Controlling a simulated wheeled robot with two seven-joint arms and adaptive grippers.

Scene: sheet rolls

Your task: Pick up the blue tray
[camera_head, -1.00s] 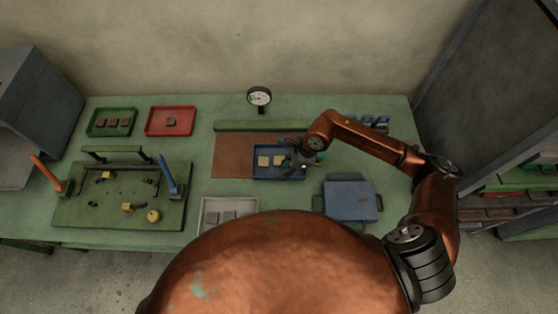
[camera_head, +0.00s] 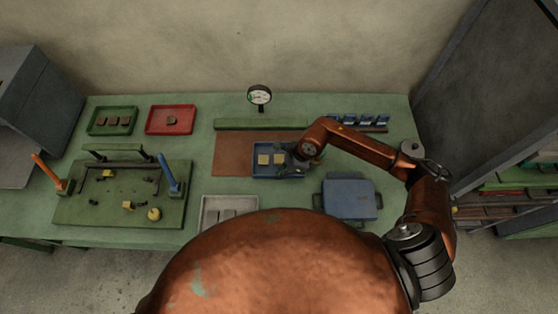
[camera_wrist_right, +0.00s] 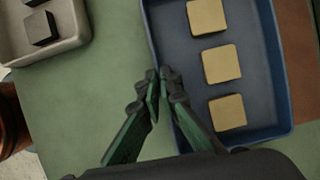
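The blue tray (camera_head: 270,171) lies on a brown mat on the green table in the head view, with yellow square blocks in it. In the right wrist view the blue tray (camera_wrist_right: 183,58) fills the right side and holds three yellow blocks (camera_wrist_right: 221,64). My right gripper (camera_wrist_right: 160,76) has its fingertips close together across the tray's near side wall, one finger outside and one inside. It looks shut on that wall. In the head view my right gripper (camera_head: 301,166) is at the tray's right end, partly hidden by its wrist. My left gripper is not in view.
A blue box with side handles (camera_head: 348,199) stands right of the mat. A pale tray (camera_head: 207,205) is in front, partly hidden by my body. A green ledge (camera_head: 262,125) and a dial gauge (camera_head: 259,96) are behind. A fixture board (camera_head: 112,212) is at left.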

